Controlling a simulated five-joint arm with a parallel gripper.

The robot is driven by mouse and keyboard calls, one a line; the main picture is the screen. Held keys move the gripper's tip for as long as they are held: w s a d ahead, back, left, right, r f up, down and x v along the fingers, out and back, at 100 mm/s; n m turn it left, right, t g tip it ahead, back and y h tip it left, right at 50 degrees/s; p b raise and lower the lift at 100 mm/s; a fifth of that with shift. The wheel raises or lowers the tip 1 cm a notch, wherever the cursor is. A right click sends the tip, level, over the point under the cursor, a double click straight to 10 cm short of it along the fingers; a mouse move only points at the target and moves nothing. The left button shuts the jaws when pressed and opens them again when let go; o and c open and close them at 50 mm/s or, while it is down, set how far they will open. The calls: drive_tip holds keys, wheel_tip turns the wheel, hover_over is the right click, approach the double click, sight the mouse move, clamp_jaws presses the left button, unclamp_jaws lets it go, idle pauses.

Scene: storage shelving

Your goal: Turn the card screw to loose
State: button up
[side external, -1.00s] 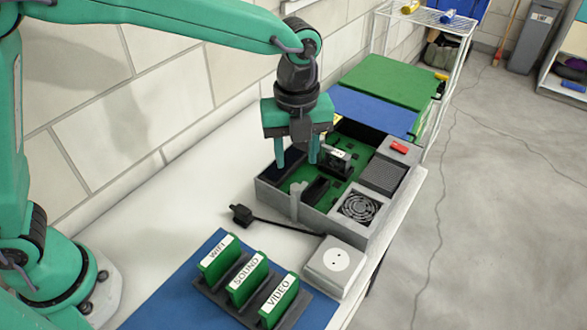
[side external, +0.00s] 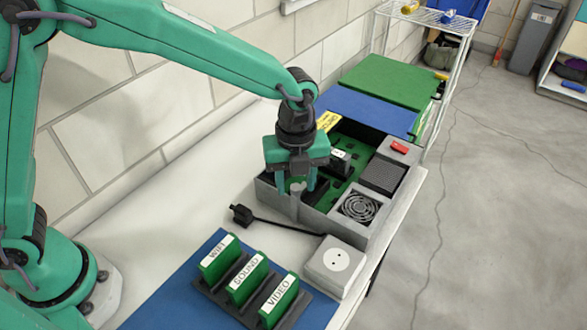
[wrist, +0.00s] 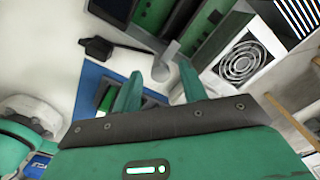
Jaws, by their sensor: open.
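A pale grey upright post with a wider head, which looks like the card screw (side external: 295,203), stands at the near left wall of the open computer case (side external: 330,226). My gripper (side external: 296,188) is low over it, pointing down, with its fingers apart on either side of the screw's top. In the wrist view the screw (wrist: 162,68) shows between the fingertips of my gripper (wrist: 160,72). I cannot tell whether either finger touches it. How far the screw is turned cannot be seen. Part of the green board (side external: 347,178) is hidden behind my gripper.
A fan (side external: 359,208) and a red switch (side external: 399,147) sit on the case's right side. A plug (side external: 241,214) and a white outlet box (side external: 334,264) are in front. A rack (side external: 232,302) holds WIFI, SOUND and VIDEO cards. The white bench is clear at left.

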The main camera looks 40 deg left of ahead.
clamp_jaws()
